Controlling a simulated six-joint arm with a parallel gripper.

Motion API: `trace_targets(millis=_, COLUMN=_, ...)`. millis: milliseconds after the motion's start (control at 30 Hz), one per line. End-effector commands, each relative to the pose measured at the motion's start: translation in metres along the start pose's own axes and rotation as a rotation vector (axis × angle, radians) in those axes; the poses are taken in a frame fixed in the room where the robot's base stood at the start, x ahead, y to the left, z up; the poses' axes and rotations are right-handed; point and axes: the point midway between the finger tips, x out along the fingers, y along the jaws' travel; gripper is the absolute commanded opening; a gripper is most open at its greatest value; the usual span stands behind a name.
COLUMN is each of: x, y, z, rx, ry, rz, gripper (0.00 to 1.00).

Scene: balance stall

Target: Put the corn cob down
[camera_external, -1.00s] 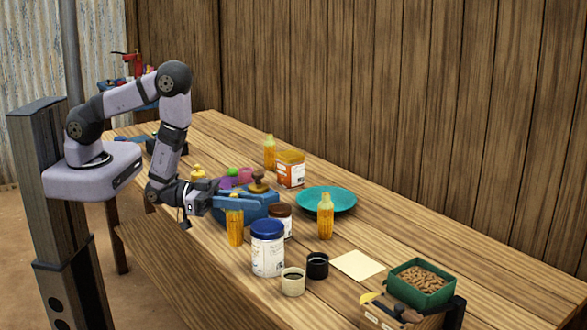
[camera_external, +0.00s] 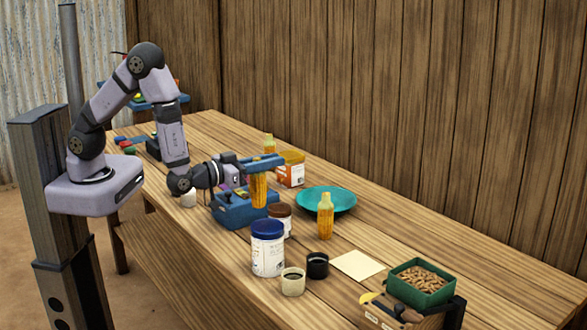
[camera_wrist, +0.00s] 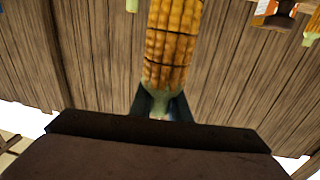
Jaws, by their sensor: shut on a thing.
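My gripper (camera_external: 276,160) is shut on a yellow corn cob (camera_external: 258,190), which hangs upright below the jaws. In the wrist view the cob (camera_wrist: 172,45) stands out from between the dark fingers (camera_wrist: 160,108), its pale green end at them. In the external view its lower end overlaps the blue balance (camera_external: 232,215); I cannot tell whether they touch. Another corn cob (camera_external: 326,217) stands upright on the table to the right. A third cob (camera_external: 269,145) is at the back, partly hidden by my gripper.
A teal plate (camera_external: 340,199) and an orange-and-white tub (camera_external: 291,175) lie beyond the balance. A blue-lidded jar (camera_external: 268,255), a brown-lidded jar (camera_external: 281,212), two small cups (camera_external: 292,284) and a cream card (camera_external: 357,264) stand nearer.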

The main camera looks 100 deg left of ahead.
Motion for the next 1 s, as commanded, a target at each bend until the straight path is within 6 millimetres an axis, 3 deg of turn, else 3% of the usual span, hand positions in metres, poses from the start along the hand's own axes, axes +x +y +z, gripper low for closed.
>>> trace_targets(millis=33, x=0.015, y=-0.021, z=0.000, rx=-0.011, ry=0.004, rz=-0.084, gripper=0.00)
trace_targets(millis=200, x=0.065, y=-0.083, z=0.002, rx=-0.022, ry=-0.014, rz=-0.309, gripper=0.00)
trace_targets(millis=300, x=0.101, y=-0.103, z=0.010, rx=-0.024, ry=-0.020, rz=-0.357, gripper=0.00)
trace_targets(millis=500, x=0.174, y=-0.111, z=0.020, rx=-0.028, ry=-0.019, rz=-0.294, gripper=0.00)
trace_targets(millis=700, x=0.226, y=-0.111, z=0.017, rx=-0.025, ry=-0.013, rz=-0.190, gripper=0.00)
trace_targets(millis=1000, x=0.253, y=-0.114, z=0.011, rx=-0.014, ry=-0.017, rz=-0.124, gripper=0.00)
